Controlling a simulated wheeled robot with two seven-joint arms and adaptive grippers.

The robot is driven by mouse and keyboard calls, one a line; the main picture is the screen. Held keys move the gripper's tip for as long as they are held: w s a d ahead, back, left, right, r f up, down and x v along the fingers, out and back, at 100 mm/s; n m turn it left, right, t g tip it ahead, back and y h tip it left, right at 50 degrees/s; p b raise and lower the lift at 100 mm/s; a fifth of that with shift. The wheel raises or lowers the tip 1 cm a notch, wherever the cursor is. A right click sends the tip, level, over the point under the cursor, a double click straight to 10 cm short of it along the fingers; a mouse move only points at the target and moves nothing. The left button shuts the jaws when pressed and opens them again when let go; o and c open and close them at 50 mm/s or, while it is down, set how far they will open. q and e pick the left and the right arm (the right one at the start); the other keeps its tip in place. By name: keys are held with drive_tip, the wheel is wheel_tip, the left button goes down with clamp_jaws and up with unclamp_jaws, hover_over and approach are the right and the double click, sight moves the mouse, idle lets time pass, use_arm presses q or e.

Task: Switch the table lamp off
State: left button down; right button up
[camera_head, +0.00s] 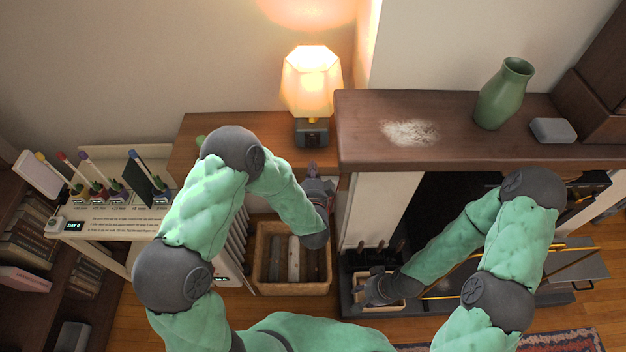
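The table lamp (312,82) stands upright on a brown wooden cabinet (240,124). Its faceted shade glows warm and lights the wall behind it. Its dark base (311,133) has a yellowish neck; I cannot make out a switch clearly. My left gripper (318,184) is in front of and below the lamp base, near the cabinet's front edge and apart from the lamp. Its fingers are small and partly hidden, so its opening is unclear. My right gripper (362,290) is low by the hearth, over a small light box, with its fingers not clearly visible.
A mantel (460,142) juts out right of the lamp, bearing a green vase (504,94), a grey block (553,130) and white powder (409,132). A crate of logs (262,272) is on the floor below. A white stand with potted plants (98,226) is at left.

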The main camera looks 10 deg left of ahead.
sight(312, 158)
use_arm(q)
drive_tip(key=b+x, duration=0.2)
drive_tip(key=x, duration=0.5)
drive_tip(key=shift+w+f, duration=0.1)
drive_tip(key=shift+w, duration=0.2)
drive_tip(key=shift+a, duration=0.1)
